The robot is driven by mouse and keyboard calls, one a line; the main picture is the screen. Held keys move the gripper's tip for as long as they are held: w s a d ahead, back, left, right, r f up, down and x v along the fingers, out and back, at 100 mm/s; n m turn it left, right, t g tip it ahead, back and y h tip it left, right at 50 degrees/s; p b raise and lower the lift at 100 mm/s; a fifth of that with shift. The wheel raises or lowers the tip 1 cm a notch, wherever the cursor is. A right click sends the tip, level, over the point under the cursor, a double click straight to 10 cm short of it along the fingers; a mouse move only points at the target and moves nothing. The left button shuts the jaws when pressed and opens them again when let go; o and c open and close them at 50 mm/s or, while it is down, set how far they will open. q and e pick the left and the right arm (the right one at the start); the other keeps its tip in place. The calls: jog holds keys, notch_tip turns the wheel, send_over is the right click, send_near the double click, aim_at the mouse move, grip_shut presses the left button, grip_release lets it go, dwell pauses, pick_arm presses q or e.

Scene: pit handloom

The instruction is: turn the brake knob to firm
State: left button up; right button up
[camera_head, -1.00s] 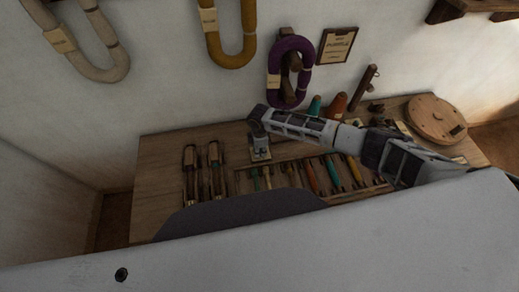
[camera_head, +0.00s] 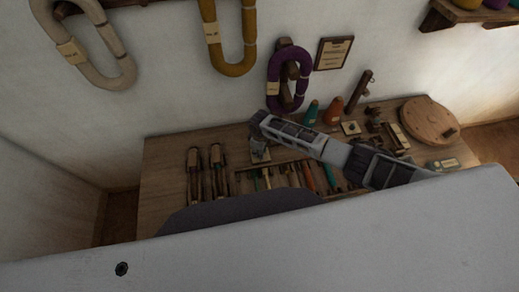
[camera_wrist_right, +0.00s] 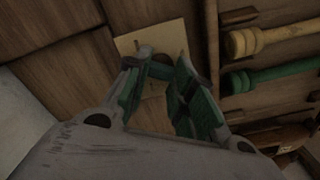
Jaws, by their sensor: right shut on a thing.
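My right gripper (camera_wrist_right: 165,75) points down at the bench, its green-padded fingers around a small dark knob (camera_wrist_right: 160,70), which I take as the brake knob. The knob sits over a pale card or plate (camera_wrist_right: 150,40) on the bench; the plate also shows in the head view (camera_head: 260,155). The fingers hide much of the knob, and its setting cannot be read. In the head view my right arm comes in from the right and its hand (camera_head: 259,140) stands over this plate. My left gripper is not in view.
Two wooden-handled tools (camera_head: 194,175) lie left of the plate. A tray (camera_head: 238,185) of coloured-handled tools is in front of it. Bobbins (camera_head: 311,113), a post (camera_head: 359,90) and a round wooden disc (camera_head: 428,122) stand right. Yarn hanks (camera_head: 288,78) hang on the wall.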

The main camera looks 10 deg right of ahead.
jog(key=m+p, duration=0.1)
jog(key=m, duration=0.1)
jog(key=shift+r+m+p, duration=0.15)
jog(key=shift+m+p, duration=0.2)
jog(key=shift+m, duration=0.05)
jog(key=shift+m+p, duration=0.75)
jog(key=shift+m, duration=0.65)
jog(key=shift+w+d, duration=0.1)
jog(key=o, duration=1)
jog(key=shift+r, duration=5.85)
